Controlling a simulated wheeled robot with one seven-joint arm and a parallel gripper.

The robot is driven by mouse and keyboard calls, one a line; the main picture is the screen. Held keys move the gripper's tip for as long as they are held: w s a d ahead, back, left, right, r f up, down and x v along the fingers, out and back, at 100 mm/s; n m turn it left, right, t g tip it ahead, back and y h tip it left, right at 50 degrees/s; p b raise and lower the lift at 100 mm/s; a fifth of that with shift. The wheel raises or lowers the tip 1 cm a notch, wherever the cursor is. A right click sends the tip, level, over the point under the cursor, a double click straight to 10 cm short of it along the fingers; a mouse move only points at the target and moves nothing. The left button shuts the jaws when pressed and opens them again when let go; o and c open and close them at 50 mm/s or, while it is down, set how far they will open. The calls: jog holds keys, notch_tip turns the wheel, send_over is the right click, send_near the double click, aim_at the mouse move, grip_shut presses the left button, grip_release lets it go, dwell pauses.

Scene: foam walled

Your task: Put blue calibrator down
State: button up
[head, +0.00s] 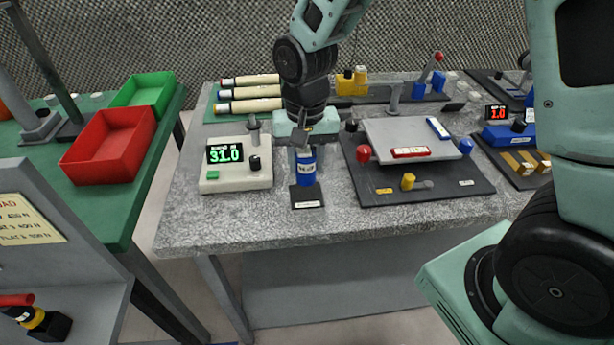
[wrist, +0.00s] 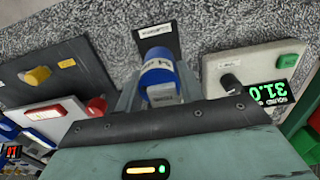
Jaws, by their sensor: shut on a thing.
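The blue calibrator (head: 307,170) is a small upright blue cylinder with a pale label. In the head view my gripper (head: 305,152) is above it, pointing down, with its fingers around the cylinder's top. The wrist view shows the calibrator (wrist: 160,76) between the fingers of my gripper (wrist: 158,92), which is shut on it. A small black plate with a white label (head: 307,197) lies on the bench under and in front of the calibrator; it also shows in the wrist view (wrist: 168,40). I cannot tell whether the calibrator's bottom touches it.
A white meter reading 31.0 (head: 236,178) stands close on the left. A black board (head: 440,188) with a grey plate and coloured knobs lies close on the right. White tubes (head: 250,106) lie behind. The bench's front strip (head: 260,228) is clear.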

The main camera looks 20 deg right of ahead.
jog(key=shift+f, duration=2)
jog(key=shift+f, duration=0.1)
jog(key=o, duration=1)
notch_tip(320, 180, up, 12)
jog(key=shift+f, duration=0.25)
jog(key=shift+s+a+r, duration=0.1)
jog(key=shift+r, duration=0.15)
jog(key=s+a+n, duration=0.3)
jog(key=s+n, duration=0.2)
jog(key=s, duration=0.5)
jog(key=s+a+n, duration=0.3)
jog(key=s+n, duration=0.3)
jog(key=s, duration=0.4)
jog(key=shift+y, duration=0.3)
